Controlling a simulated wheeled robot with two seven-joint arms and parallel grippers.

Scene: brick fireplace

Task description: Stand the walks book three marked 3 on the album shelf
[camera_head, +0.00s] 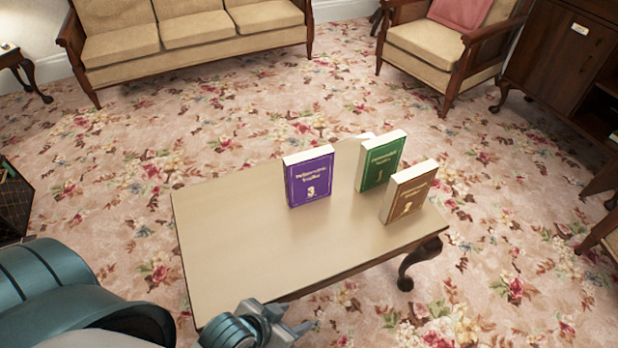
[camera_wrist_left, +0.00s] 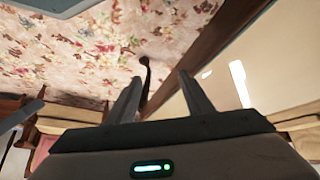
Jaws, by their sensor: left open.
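The purple walks book marked 3 (camera_head: 309,178) stands upright on the low table in the head view, its cover facing me. A green book (camera_head: 380,161) and a brown book (camera_head: 408,192) stand to its right. My left gripper (camera_head: 292,318) is at the table's near edge, below and apart from the books. It is open and empty; its two spread fingers show in the left wrist view (camera_wrist_left: 160,95). I cannot tell which piece of furniture is the album shelf. My right gripper is out of view.
The low table (camera_head: 230,225) has a bare left half. A dark wooden cabinet (camera_head: 548,55) with open shelves stands at the upper right. A sofa (camera_head: 185,45) and an armchair (camera_head: 430,45) stand behind. A dark box (camera_head: 12,205) is at the far left. Carpet lies free between.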

